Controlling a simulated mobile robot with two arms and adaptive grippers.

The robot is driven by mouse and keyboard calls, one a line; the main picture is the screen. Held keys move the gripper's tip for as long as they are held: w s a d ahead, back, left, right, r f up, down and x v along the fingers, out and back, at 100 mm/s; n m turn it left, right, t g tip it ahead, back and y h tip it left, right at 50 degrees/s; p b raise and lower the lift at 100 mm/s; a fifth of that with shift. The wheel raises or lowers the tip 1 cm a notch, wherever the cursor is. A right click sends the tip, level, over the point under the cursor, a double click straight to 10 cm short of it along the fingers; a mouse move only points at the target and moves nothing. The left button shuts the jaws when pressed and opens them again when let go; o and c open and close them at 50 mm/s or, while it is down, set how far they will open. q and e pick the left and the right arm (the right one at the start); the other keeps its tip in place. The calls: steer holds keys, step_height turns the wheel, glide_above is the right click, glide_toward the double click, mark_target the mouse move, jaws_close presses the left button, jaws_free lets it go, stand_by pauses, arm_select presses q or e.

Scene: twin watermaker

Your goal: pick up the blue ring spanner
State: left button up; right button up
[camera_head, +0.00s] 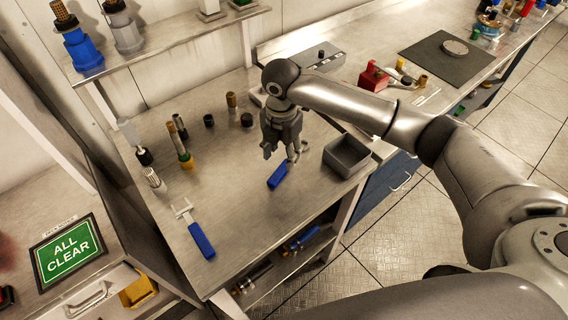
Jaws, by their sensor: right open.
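A blue-handled tool (278,176) lies on the metal bench just below my right gripper. Its metal end points up and right and is partly hidden by the gripper, so I cannot tell if it is a ring. A second blue-handled tool (201,241) lies near the bench's front left, with a pale forked-looking metal head pointing up and left. My right gripper (280,150) is open, points down and is empty, above the far end of the first tool. I cannot tell the exact height gap. My left gripper is not in view.
A grey open bin (347,155) stands close to the right of the gripper. Several small cylindrical parts, including a brass-and-dark one (185,160), stand at the back left. A red block (373,76) lies beyond my arm. The bench (235,190) between the two blue tools is clear.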

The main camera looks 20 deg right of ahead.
mark_target(284, 165)
steer(key=shift+d+f, duration=0.1)
steer(key=shift+f, duration=0.35)
steer(key=f, duration=0.1)
steer(key=f+p, duration=0.1)
steer(key=f, duration=0.1)
steer(key=w+d+f+p, duration=0.1)
steer(key=f, duration=0.1)
steer(key=shift+w, duration=0.1)
steer(key=shift+f, duration=0.35)
steer(key=shift+w, duration=0.1)
jaws_close()
